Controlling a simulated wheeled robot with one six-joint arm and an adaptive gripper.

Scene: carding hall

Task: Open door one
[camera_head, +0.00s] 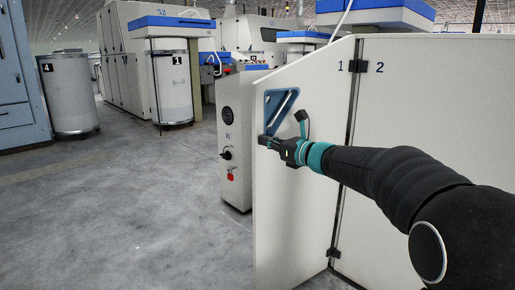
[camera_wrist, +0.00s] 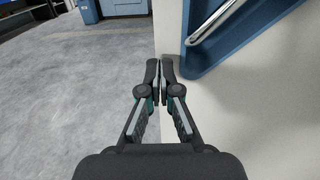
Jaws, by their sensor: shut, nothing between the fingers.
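Door one (camera_head: 300,200) is a cream panel marked 1 near its hinges, at the right of the head view. It stands at an angle to the panel marked 2, its free left edge swung out. A blue triangular recess (camera_head: 270,103) with a slanted metal bar handle (camera_head: 284,106) is set in its face. My gripper (camera_head: 264,141) is shut and empty, just below the recess at the door's free edge. In the wrist view the closed fingertips (camera_wrist: 162,68) lie over the door's edge strip, apart from the bar (camera_wrist: 213,20). Whether they touch the door, I cannot tell.
Panel two (camera_head: 440,100) adjoins at the hinges (camera_head: 333,253). A control cabinet (camera_head: 237,105) with a black knob and red padlock-like item stands behind the door's edge. Cans marked 4 (camera_head: 73,95) and 1 (camera_head: 174,90) stand farther back. Grey floor (camera_head: 130,210) at left is clear.

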